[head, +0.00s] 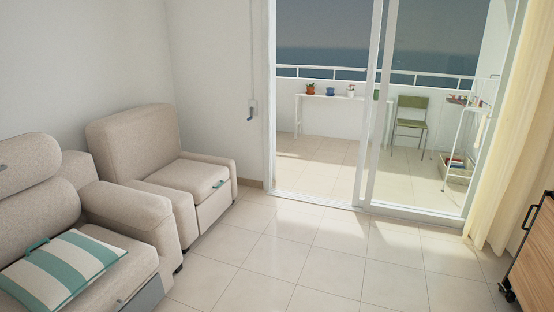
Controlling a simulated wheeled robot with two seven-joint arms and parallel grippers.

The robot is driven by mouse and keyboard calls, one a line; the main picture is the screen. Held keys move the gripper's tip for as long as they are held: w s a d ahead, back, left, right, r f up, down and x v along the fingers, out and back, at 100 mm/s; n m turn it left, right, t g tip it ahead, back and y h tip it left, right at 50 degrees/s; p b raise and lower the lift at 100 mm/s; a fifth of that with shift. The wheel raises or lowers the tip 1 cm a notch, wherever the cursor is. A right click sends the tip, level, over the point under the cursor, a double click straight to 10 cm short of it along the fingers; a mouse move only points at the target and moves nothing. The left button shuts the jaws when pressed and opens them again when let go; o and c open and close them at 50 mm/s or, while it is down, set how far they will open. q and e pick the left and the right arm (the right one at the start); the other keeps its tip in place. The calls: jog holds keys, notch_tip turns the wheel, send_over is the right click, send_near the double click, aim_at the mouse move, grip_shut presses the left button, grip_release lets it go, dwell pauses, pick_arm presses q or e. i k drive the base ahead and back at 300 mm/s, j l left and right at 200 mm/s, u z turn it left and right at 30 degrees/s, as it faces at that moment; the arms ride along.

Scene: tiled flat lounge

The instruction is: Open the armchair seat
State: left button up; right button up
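A beige upholstered armchair (138,140) stands in the far left corner of the room, its back near the wall. Its seat cushion (178,180) lies flat, and a small handle or strap (219,184) shows at the seat's front edge. A light grey front panel (214,206) is below the cushion. Part of the armchair is hidden behind the nearer sofa. Neither of my grippers is in view.
A beige sofa (139,208) with a striped green and white cushion (76,257) fills the lower left. The tiled floor (290,250) is clear in the middle. A sliding glass door opens to a balcony. A wooden cabinet (538,262) and curtain (512,150) are at right.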

aim_at(199, 179)
jog(key=i+l+z, duration=0.1)
jog(key=i+z, duration=0.15)
jog(key=i, duration=0.85)
jog(key=i+j+z, duration=0.1)
jog(key=i+z, duration=0.15)
jog(key=i, duration=0.8)
jog(key=i+j+u, duration=0.15)
jog(key=i+u, duration=0.25)
jog(key=i, duration=0.55)
jog(key=i+l+u, duration=0.2)
jog(key=i+u, duration=0.25)
jog(key=i, duration=0.55)
